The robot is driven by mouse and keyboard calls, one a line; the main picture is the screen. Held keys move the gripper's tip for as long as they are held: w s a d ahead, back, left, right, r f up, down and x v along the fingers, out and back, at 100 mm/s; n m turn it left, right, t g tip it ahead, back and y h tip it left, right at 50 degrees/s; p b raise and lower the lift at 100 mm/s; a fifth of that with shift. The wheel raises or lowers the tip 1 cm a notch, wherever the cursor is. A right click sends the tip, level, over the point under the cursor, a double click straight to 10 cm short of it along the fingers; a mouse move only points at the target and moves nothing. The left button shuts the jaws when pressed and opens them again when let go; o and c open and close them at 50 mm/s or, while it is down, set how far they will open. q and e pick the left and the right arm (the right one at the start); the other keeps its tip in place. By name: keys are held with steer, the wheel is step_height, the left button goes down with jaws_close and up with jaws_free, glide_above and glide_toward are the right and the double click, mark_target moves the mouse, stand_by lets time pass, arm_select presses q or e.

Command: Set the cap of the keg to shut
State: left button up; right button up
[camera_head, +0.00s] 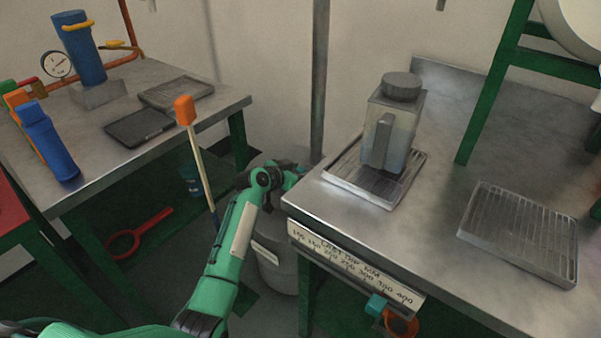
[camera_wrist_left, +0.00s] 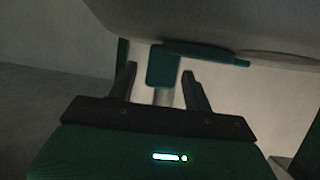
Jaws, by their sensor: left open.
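A pale grey drum-like vessel (camera_head: 278,272), which looks like the keg, stands on the floor in the gap between the two benches, partly hidden by my left arm. My left gripper (camera_head: 293,170) is at its upper part, beside the right bench's corner; its fingers are hard to make out there. In the left wrist view the gripper (camera_wrist_left: 160,88) is open, with a dark green tab (camera_wrist_left: 163,64) between and just beyond its fingertips. The tab joins a flat green strip under a large pale curved body. I cannot tell whether the fingers touch the tab. My right gripper is out of view.
The right bench (camera_head: 330,207) holds a clear jug with a grey lid (camera_head: 402,87) on a drip tray, and a wire rack (camera_head: 520,232). The left bench holds a blue cylinder (camera_head: 80,48) and dark trays. An orange-tipped rod (camera_head: 184,110) stands left of my arm.

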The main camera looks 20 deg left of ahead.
arm_select(q)
steer(key=shift+w+d+f, duration=0.1)
steer(key=shift+w, duration=0.1)
jaws_close()
stand_by(0.3)
